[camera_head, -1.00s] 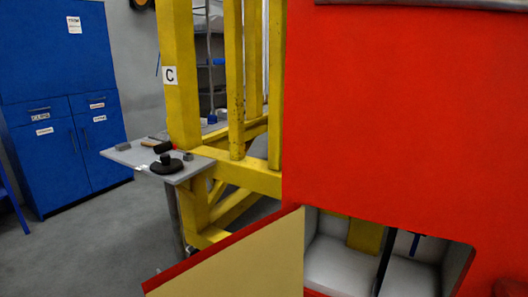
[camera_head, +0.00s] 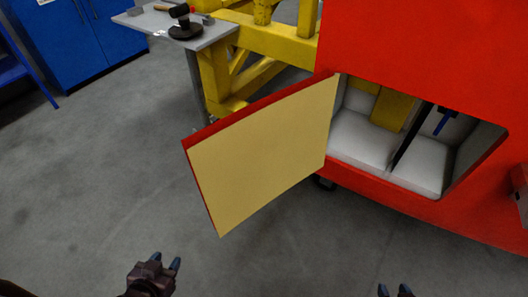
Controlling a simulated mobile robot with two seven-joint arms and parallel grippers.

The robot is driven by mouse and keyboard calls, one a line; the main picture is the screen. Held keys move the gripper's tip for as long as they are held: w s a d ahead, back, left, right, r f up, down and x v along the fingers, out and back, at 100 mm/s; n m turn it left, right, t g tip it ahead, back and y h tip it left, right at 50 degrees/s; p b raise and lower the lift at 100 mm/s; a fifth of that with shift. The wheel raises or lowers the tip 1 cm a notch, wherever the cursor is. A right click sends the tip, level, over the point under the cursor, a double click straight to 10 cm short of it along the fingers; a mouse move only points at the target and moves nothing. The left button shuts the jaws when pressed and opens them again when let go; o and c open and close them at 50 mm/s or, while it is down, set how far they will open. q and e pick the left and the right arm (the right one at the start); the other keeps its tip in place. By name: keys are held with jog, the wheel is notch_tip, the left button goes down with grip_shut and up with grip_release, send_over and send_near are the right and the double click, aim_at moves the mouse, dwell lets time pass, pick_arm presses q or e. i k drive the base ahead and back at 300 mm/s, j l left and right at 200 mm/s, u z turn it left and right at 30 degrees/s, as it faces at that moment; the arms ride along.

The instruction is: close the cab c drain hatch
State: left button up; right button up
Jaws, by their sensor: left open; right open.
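The drain hatch (camera_head: 262,155) is a panel with a cream inner face and a red edge. It stands swung open to the left of its opening, joined along its right edge to the red cab (camera_head: 425,50). The opening (camera_head: 365,137) shows a pale interior with a dark divider, a yellow part and a blue-handled item. My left gripper (camera_head: 166,262) is open and empty at the bottom, below and left of the hatch, apart from it. My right gripper (camera_head: 396,289) is open at the bottom edge, below the opening; only its fingertips show.
A grey side table (camera_head: 135,20) with a black-headed tool stands at the upper left beside a yellow frame (camera_head: 270,42). Blue cabinets (camera_head: 60,45) are behind it. A red box-like part (camera_head: 520,190) is at the right edge. The grey floor around the hatch is clear.

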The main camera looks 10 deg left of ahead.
aim_at(239, 163)
jog(key=j+z, duration=0.25)
jog(key=j, duration=0.2)
jog(key=j+z, duration=0.25)
jog(key=j, duration=0.25)
jog(key=j+z, duration=0.2)
jog(key=j, duration=0.3)
jog(key=j+z, duration=0.25)
jog(key=j, duration=0.25)
jog(key=k+j+z, duration=0.25)
jog(key=j, duration=0.2)
jog(key=j+z, duration=0.25)
jog(key=j, duration=0.2)
jog(key=k+j+z, duration=0.25)
jog(key=j, duration=0.15)
jog(key=k+j+z, duration=0.2)
jog(key=j, duration=0.2)
